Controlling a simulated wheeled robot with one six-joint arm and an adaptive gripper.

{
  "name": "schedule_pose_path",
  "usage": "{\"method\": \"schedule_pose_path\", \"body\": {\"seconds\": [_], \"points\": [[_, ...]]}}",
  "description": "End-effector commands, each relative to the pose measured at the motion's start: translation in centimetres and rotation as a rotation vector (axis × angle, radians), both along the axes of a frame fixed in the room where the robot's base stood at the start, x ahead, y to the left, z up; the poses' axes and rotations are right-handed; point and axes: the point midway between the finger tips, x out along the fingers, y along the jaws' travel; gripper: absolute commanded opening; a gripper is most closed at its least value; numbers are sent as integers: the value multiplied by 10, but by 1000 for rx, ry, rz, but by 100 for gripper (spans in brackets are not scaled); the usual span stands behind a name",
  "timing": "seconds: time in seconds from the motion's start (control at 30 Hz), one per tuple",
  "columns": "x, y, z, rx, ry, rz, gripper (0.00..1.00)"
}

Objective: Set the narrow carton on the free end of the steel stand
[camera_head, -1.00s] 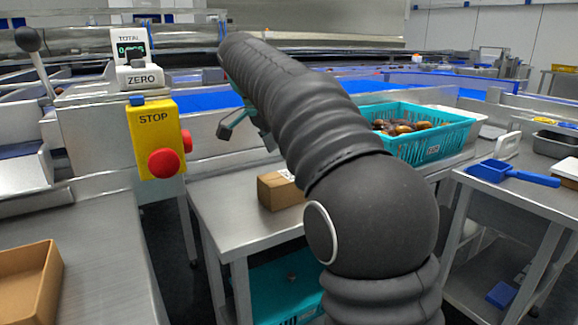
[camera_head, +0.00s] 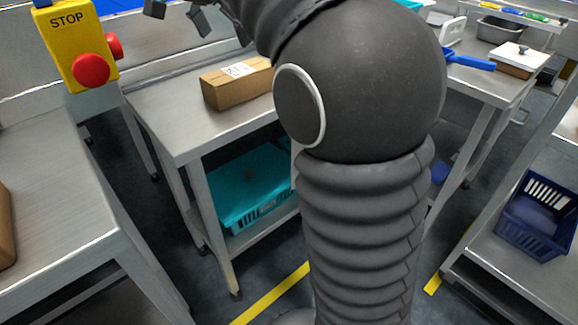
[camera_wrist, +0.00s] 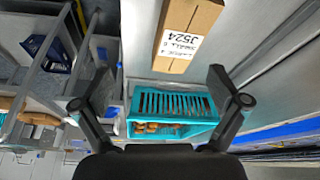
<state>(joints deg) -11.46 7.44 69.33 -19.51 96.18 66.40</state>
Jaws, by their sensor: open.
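A narrow brown carton (camera_head: 238,84) with a white label lies on a steel stand (camera_head: 165,112); my arm covers its right end. In the wrist view the carton (camera_wrist: 203,17) is at the top, its label reading J524, and the steel surface (camera_wrist: 140,45) shows beside it. My gripper (camera_head: 178,15) is partly cut off at the top of the head view, apart from the carton. In the wrist view my gripper (camera_wrist: 160,80) has its fingers wide apart with nothing between them but the background. The front left part of the stand's top is bare.
A teal crate (camera_wrist: 172,129) of dates is beyond the carton on the stand. Another teal crate (camera_head: 250,180) is on the lower shelf. A yellow stop box (camera_head: 75,45) stands at upper left, a steel table (camera_head: 40,190) at left, a dark blue basket (camera_head: 540,215) at right.

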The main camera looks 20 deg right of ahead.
Motion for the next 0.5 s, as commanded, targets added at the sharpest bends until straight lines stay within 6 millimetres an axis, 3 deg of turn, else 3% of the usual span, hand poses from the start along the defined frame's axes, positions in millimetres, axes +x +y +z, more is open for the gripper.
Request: {"method": "schedule_pose_path", "body": {"seconds": [0.27, 0.5], "points": [[-72, -19, -34, 29, 1, 329, 97], [-137, -27, -84, 30, -26, 591, 97]]}}
